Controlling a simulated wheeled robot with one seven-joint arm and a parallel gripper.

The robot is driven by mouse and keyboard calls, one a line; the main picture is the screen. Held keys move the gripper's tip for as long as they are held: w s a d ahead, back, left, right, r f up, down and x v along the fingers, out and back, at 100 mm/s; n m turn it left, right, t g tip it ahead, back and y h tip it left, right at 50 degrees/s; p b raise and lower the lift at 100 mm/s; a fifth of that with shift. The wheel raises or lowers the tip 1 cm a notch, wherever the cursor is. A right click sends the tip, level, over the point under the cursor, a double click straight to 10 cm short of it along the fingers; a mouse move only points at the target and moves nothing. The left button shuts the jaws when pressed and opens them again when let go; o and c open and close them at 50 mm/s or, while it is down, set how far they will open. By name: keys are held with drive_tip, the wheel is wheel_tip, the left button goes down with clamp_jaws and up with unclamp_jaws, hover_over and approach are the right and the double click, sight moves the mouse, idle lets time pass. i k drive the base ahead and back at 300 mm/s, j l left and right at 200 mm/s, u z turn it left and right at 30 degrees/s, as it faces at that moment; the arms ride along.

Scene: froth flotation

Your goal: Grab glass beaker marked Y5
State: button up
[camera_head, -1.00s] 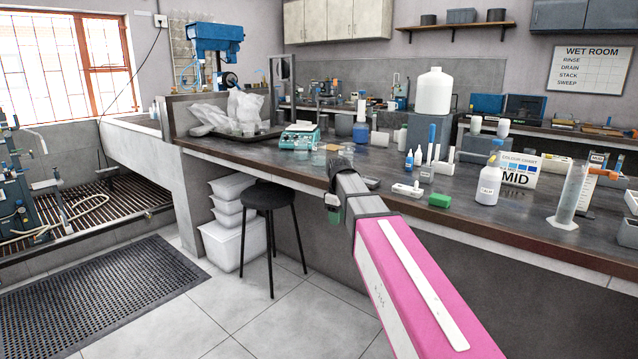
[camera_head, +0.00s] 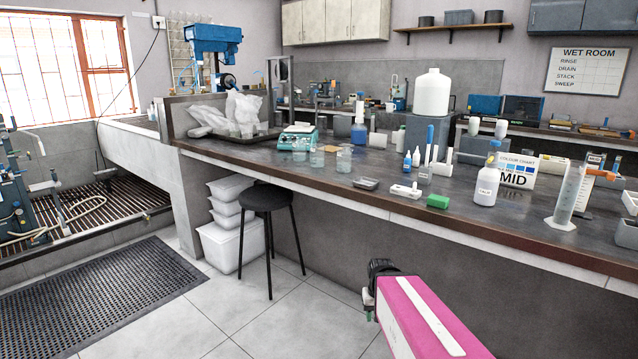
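Several small clear glass beakers stand on the dark bench top. One beaker (camera_head: 343,158) is front right, another beaker (camera_head: 317,156) is in the middle, and a third beaker (camera_head: 299,150) is to the left, by the scale. Their marks are too small to read, so I cannot tell which is Y5. The dark end of my arm, with my gripper (camera_head: 376,283), is low in front of the bench, below the beakers and apart from them. Its fingers cannot be made out clearly.
A black stool (camera_head: 268,197) stands before the bench.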

sight(344, 154)
drive_tip(key=j+z, duration=0.4)
drive_tip(key=k+j+z, duration=0.1)
drive_tip(key=z, duration=0.25)
drive_tip(key=k+j+z, duration=0.15)
drive_tip(key=j+z, duration=0.25)
